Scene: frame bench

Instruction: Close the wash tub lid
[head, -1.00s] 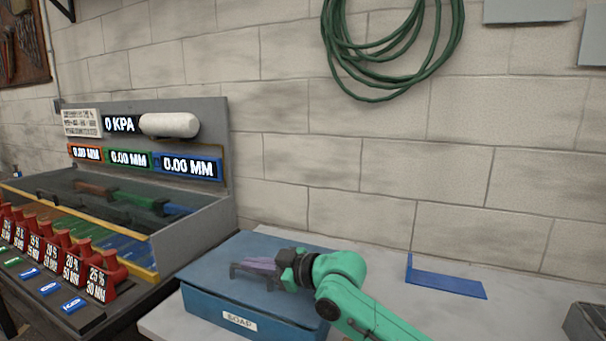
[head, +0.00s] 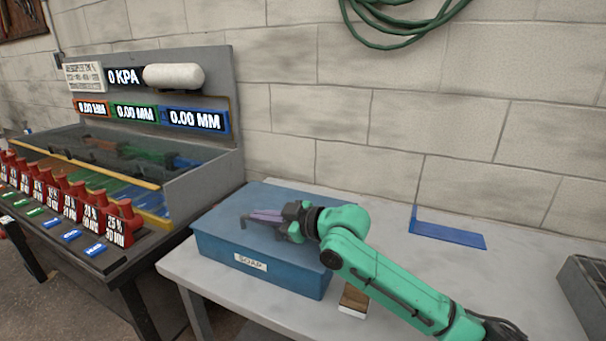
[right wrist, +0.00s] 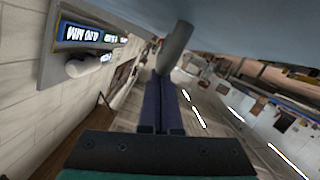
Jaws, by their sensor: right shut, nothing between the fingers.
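The wash tub is a blue box (head: 295,277) with a SOAP label, on the light table. Its blue lid (head: 290,196) lies flat across the top in the head view, with no visible gap at the front edge. My right gripper (head: 255,215) is over the lid, its purple fingers shut and empty, pointing left along the lid. A grey bar-like handle (right wrist: 175,48) is at the fingertips in the right wrist view; I cannot tell whether they touch. The arm hides the lid's right part. My left gripper is not in view.
A bench with red, numbered blocks (head: 75,200) and a grey display panel (head: 150,90) stands left of the tub. A blue bracket (head: 447,234) and a grey box (head: 585,285) are on the right of the table. A small brown block (head: 354,300) lies beside the tub.

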